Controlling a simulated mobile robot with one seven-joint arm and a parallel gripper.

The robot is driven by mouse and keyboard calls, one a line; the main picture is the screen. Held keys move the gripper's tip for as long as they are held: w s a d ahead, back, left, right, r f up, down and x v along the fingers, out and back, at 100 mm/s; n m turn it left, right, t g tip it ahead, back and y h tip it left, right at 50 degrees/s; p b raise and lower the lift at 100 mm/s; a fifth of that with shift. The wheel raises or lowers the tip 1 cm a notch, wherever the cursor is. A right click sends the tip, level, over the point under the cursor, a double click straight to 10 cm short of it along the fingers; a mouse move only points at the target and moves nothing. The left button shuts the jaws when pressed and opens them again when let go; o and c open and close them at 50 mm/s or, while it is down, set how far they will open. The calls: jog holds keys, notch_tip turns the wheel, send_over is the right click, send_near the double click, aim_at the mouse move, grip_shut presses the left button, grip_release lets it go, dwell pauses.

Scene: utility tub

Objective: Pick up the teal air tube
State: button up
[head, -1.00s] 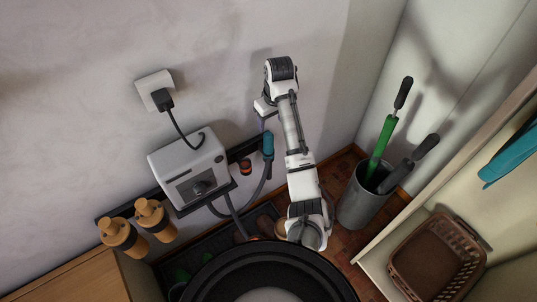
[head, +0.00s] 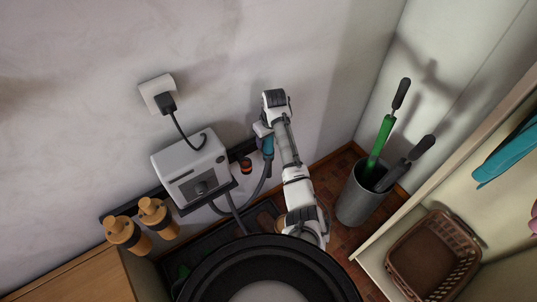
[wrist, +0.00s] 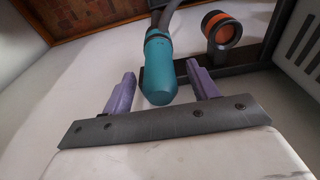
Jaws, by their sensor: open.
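The teal air tube (head: 267,147) hangs upright by the wall, at the right end of a dark rail, with a grey hose running from it. In the wrist view the teal tube (wrist: 159,68) sits between the two purple fingers of my gripper (wrist: 162,92), with gaps visible on both sides. My gripper (head: 262,136) is open and holds nothing. In the head view it is beside the upper end of the tube, and the arm partly covers the fingers. I cannot tell whether a finger touches the tube.
An orange-and-black round fitting (wrist: 222,31) is right of the tube in the wrist view. A grey-white box (head: 190,168) with a plugged cord hangs left. A grey bin (head: 362,196) with green and grey tools stands right of my arm. A brown basket (head: 432,255) is farther right.

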jog(key=c, duration=1.1)
jog(key=shift+r, duration=0.1)
notch_tip(320, 180, up, 28)
jog(key=p, duration=0.3)
